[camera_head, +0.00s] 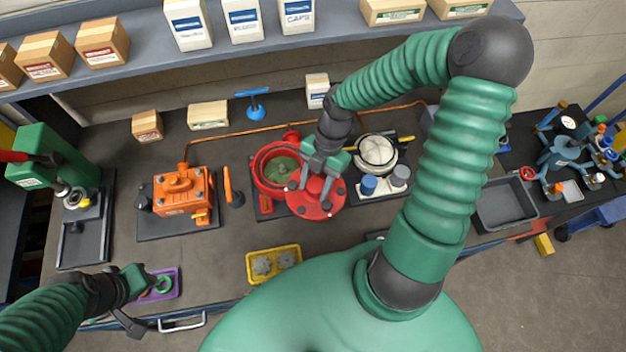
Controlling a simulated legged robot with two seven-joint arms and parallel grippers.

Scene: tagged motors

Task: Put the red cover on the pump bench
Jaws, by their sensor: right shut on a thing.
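The red cover (316,203) is a round disc with bolts around its rim and a raised middle. My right gripper (319,176) is shut on its raised middle from above. The cover overlaps the lower right of the open red pump housing (262,178) in the head view. The housing's round opening shows a green inside, and it sits on a dark base plate, the pump bench (264,211). The cover looks held off to the right of the opening; its height is hard to tell. My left gripper (143,283) is at the lower left, by a purple tray; its fingers are unclear.
The purple tray (172,292) holds a green ring. A yellow tray (250,264) with grey parts stands in front. An orange machine (180,192) is left of the pump, and a pale round unit (377,152) is right. Boxes line the back shelf. A grey bin (506,203) stands right.

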